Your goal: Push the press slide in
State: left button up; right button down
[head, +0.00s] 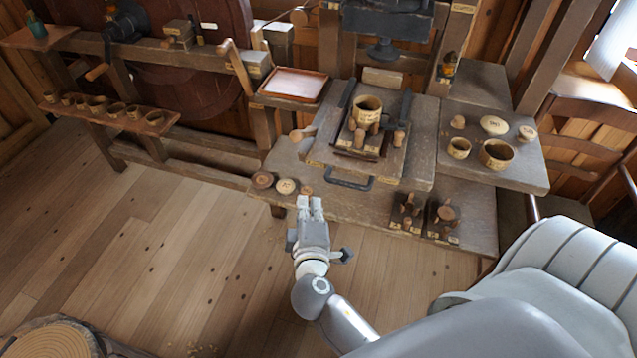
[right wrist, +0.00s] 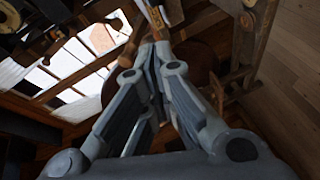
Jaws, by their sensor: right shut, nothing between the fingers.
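The press slide (head: 415,165) is a grey wooden board on the bench. A dark bar handle (head: 350,184) shows at its front edge. On it stand a wooden cup (head: 367,108) and several turned pegs, between dark strips. The slide stands out in front of the dark press (head: 385,48). My right gripper (head: 310,202) is shut and empty, in front of the bench, to the left of the handle and apart from it. In the right wrist view its fingers (right wrist: 152,48) meet. My left gripper is not in view.
Wooden discs (head: 286,186) lie on the bench edge near my right gripper. Two dark holders with pegs (head: 407,212) stand right of the handle. Cups (head: 497,154) and lids sit on the right side top. A reddish tray (head: 293,84) is at left.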

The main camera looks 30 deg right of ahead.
aim_at(343, 127)
jog(key=w+d+f+p, duration=0.2)
jog(key=w+d, duration=0.3)
jog(key=d, duration=0.1)
jog(key=shift+f+p, duration=0.2)
jog(key=shift+p, duration=0.15)
jog(key=shift+w+a, duration=0.1)
jog(key=w+d+b, duration=0.1)
jog(key=w+d, duration=0.4)
jog(key=w+d+b, duration=0.1)
jog(key=w+d, duration=0.3)
jog(key=d, duration=0.2)
jog(key=w+d+b, duration=0.1)
jog(key=w+d, duration=0.4)
jog(key=d, duration=0.1)
jog(key=shift+w+d+b, duration=0.15)
jog(key=shift+w+b, duration=0.15)
jog(key=shift+b, duration=0.05)
jog(key=shift+r, duration=0.25)
